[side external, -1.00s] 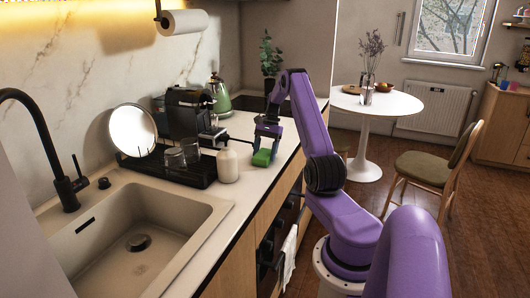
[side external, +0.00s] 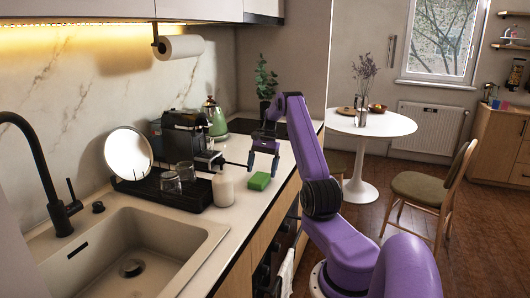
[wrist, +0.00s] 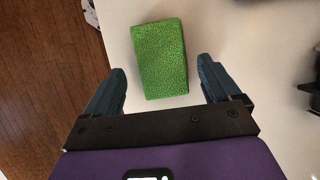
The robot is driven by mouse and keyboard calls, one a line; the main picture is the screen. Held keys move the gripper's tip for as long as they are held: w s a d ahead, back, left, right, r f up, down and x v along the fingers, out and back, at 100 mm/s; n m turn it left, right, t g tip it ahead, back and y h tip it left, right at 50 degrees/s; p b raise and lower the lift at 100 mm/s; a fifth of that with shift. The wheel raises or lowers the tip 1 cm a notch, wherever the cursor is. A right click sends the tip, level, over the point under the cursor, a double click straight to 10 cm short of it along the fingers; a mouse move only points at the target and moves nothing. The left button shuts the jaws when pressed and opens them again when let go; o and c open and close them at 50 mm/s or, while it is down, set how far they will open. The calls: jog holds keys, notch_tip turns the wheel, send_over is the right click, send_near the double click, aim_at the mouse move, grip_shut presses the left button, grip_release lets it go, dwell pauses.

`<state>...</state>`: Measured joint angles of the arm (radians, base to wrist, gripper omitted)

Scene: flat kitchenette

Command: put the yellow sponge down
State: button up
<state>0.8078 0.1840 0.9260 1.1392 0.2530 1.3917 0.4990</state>
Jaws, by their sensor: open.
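The sponge (side external: 259,181) lies on the countertop near its front edge, to the right of a white bottle; the side that shows looks green, and any yellow part is hidden. In the wrist view the green sponge (wrist: 160,58) lies flat on the white surface, ahead of the fingertips and between their lines. My gripper (side external: 262,171) is open above the sponge, apart from it. In the wrist view both fingers of my gripper (wrist: 162,78) stand wide apart with nothing between them touching.
A white bottle (side external: 223,189) stands left of the sponge. A black dish rack (side external: 160,192) with glasses and a round plate (side external: 128,153) is farther left, by the sink (side external: 150,245). A coffee machine (side external: 184,140) and kettle (side external: 215,118) stand behind. The counter (side external: 240,208) in front is clear.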

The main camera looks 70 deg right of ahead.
jog(key=v, duration=0.9)
jog(key=shift+r, duration=0.15)
